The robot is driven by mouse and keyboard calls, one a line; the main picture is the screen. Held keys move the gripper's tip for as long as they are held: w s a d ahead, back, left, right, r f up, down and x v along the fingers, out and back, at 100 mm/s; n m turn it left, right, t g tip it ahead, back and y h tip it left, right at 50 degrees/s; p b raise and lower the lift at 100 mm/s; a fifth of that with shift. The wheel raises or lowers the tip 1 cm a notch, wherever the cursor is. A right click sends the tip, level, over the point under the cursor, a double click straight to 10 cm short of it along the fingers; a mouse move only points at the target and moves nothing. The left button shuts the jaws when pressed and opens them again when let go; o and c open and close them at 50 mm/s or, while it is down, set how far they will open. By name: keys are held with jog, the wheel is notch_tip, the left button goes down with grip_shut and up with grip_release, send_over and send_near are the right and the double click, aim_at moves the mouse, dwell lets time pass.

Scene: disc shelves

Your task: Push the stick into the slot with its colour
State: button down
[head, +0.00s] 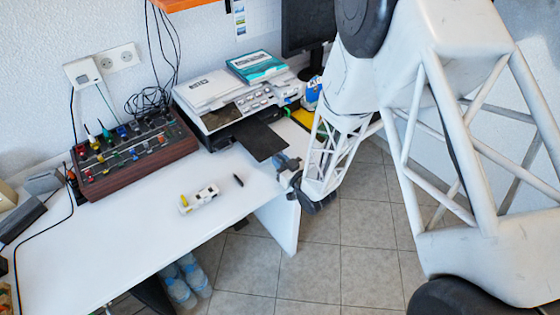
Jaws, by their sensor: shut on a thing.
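My gripper (283,164), grey-blue and small in the head view, is at the right edge of the white desk. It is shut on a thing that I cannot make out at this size. A short black stick-like piece (238,180) is on the desk, left of my gripper and apart from it. A small white block (205,195) with a yellow end and dark marks is further left. I cannot tell whether its marks are slots. No slot of a matching colour can be read clearly.
A wooden-sided box (135,165) with several coloured knobs and plugs stands at the back left. A printer (225,100) with its dark tray (259,140) out stands behind my gripper. Cables lie between them. The front of the desk (120,245) is clear.

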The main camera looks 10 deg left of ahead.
jog(key=shift+f, duration=0.1)
jog(key=c, duration=1.1)
grip_release()
jog(key=shift+s, duration=0.1)
jog(key=shift+s+d, duration=0.4)
jog(key=shift+d, duration=0.1)
jog(key=v, duration=1)
jog(key=shift+s+d, duration=0.2)
